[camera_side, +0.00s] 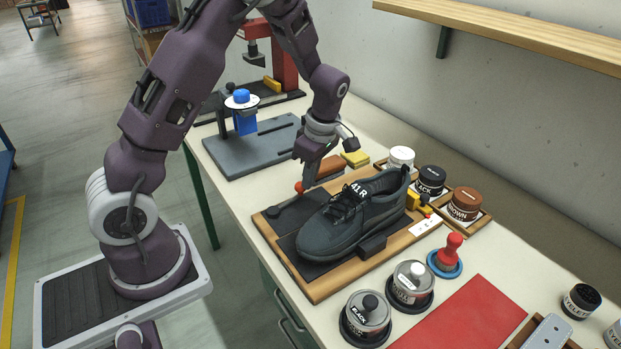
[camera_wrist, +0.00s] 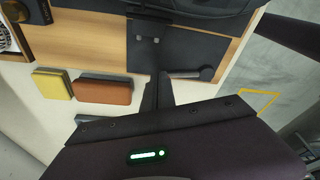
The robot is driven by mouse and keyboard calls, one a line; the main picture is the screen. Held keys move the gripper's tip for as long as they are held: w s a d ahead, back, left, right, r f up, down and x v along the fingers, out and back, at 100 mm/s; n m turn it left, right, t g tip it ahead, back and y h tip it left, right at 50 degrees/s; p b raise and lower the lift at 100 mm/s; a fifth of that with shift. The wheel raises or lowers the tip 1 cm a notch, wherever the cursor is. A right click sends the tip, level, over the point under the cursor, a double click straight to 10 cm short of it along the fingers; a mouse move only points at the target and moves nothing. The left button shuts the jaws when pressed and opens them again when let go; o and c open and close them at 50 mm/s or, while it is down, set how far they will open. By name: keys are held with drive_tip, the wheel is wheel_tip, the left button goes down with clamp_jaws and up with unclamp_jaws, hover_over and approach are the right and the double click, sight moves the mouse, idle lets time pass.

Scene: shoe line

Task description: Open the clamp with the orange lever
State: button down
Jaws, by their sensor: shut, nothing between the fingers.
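A dark shoe marked "41 R" (camera_side: 352,217) sits on a wooden board with a black mat (camera_side: 318,288). A dark lever (camera_side: 283,207) with an orange knob (camera_side: 299,187) lies low along the board's far-left edge. The wrist view shows the grey lever bar (camera_wrist: 188,74) flat beside the mat; its orange knob does not show there, probably behind my fingers. My gripper (camera_side: 307,186) is shut and empty, pointing down right beside the knob. Whether it touches the knob cannot be told. In the wrist view my fingertips (camera_wrist: 161,76) are at the bar's left end.
A brown block (camera_wrist: 103,90) and a yellow block (camera_wrist: 52,85) lie close beside the board. Pots (camera_side: 430,180) stand beyond the shoe. Metal tins (camera_side: 411,281) and a red-handled stamp (camera_side: 452,248) stand at the front right. A grey fixture (camera_side: 250,147) stands behind.

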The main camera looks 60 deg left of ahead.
drive_tip(key=shift+a+n, duration=0.65)
drive_tip(key=shift+n, duration=0.15)
drive_tip(key=shift+s+a+n+g, duration=0.15)
drive_tip(key=shift+a+n+g, duration=0.25)
drive_tip(key=shift+a+n, duration=0.7)
drive_tip(key=shift+s+a+n+h, duration=0.3)
drive_tip(key=shift+a+n, duration=0.35)
drive_tip(key=shift+n, duration=0.35)
drive_tip(key=shift+s+a+n+h, duration=0.2)
drive_tip(key=shift+s+a+n, duration=0.15)
drive_tip(key=shift+a+n, duration=0.5)
drive_tip(key=n, duration=0.1)
drive_tip(key=s+a+n, duration=0.1)
drive_tip(key=n, duration=0.1)
drive_tip(key=s+a+n, duration=0.1)
drive_tip(key=shift+s+n+g+h, duration=0.25)
drive_tip(key=shift+n+g+h, duration=0.1)
drive_tip(key=shift+g+h, duration=0.05)
drive_tip(key=shift+s+a+n+h, duration=0.2)
drive_tip(key=shift+s+a+n, duration=0.15)
drive_tip(key=shift+s+n, duration=0.45)
drive_tip(key=shift+s+a+n+h, duration=0.25)
drive_tip(key=shift+s+n, duration=0.3)
drive_tip(key=shift+n, duration=0.45)
drive_tip(key=shift+a, duration=0.1)
